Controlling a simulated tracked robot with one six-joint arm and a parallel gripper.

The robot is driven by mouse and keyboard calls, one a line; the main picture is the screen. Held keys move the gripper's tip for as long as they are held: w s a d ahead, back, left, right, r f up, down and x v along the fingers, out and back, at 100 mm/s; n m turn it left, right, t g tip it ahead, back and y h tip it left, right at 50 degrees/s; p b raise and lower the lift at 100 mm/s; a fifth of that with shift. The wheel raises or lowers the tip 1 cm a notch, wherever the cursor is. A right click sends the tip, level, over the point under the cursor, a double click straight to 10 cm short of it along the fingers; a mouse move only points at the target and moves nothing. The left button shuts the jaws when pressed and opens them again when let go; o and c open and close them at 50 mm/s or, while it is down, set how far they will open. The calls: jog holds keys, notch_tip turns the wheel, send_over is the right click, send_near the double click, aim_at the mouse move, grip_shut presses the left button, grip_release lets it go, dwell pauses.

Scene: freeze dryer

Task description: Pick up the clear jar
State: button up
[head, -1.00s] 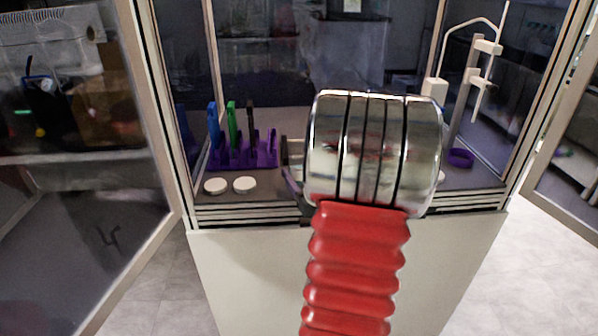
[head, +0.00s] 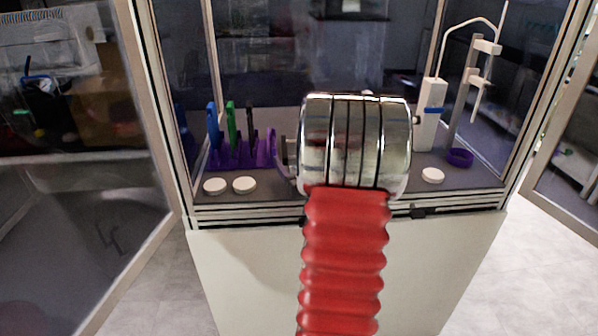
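I cannot make out the clear jar; my own arm blocks the middle of the cabinet. My shiny metal wrist and red ribbed arm fill the centre of the head view. A small grey part that seems to belong to my gripper (head: 285,156) shows at the left edge of the wrist, close to the purple rack. The rest of the gripper and its fingertips are hidden behind the wrist, so its opening and anything in it cannot be seen.
A purple rack (head: 240,154) with blue, green and black tools stands left on the cabinet floor (head: 330,203). Two white discs (head: 215,186) lie before it. Right are a white disc (head: 433,175), a purple ring (head: 460,157) and a white stand (head: 472,90). Glass doors stand open both sides.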

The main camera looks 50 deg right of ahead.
jog(key=shift+w+d, duration=0.2)
jog(key=shift+w, duration=0.15)
jog(key=shift+c, duration=0.3)
jog(key=c, duration=1.2)
